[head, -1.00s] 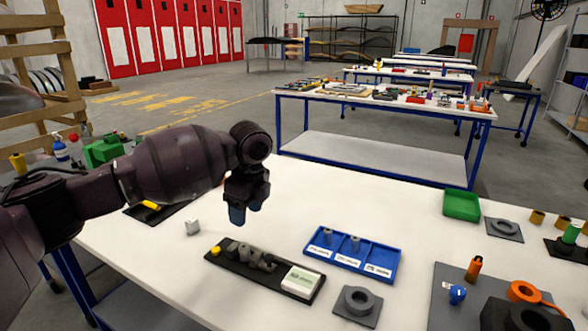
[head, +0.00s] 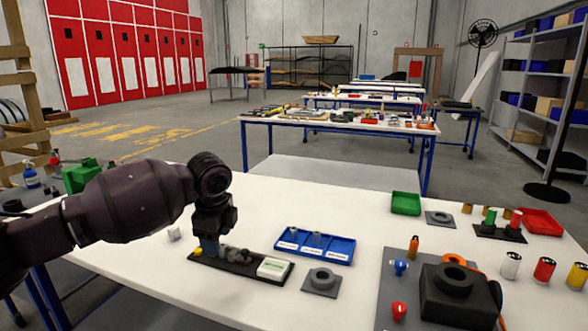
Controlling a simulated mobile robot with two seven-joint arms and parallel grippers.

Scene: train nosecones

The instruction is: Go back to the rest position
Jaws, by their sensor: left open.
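My left gripper (head: 209,246) points down at the left end of the black tray (head: 236,266). Its open fingertips overlap the tray's left end in the head view and partly hide the small grey parts (head: 238,255) there. I cannot tell whether they touch anything. A yellow piece (head: 197,252) sits at the tray's left end, and a white and green box (head: 273,267) at its right end. The blue compartment tray (head: 343,256) stands to the right with two grey parts (head: 317,239) in its left and middle compartments. My right gripper is not in view.
A grey block with a round collar (head: 322,281) sits in front of the blue tray. A large dark fixture (head: 453,288), cans, a green tray (head: 405,203) and a red tray (head: 540,222) stand on the right. A small white block (head: 174,234) lies left of the gripper.

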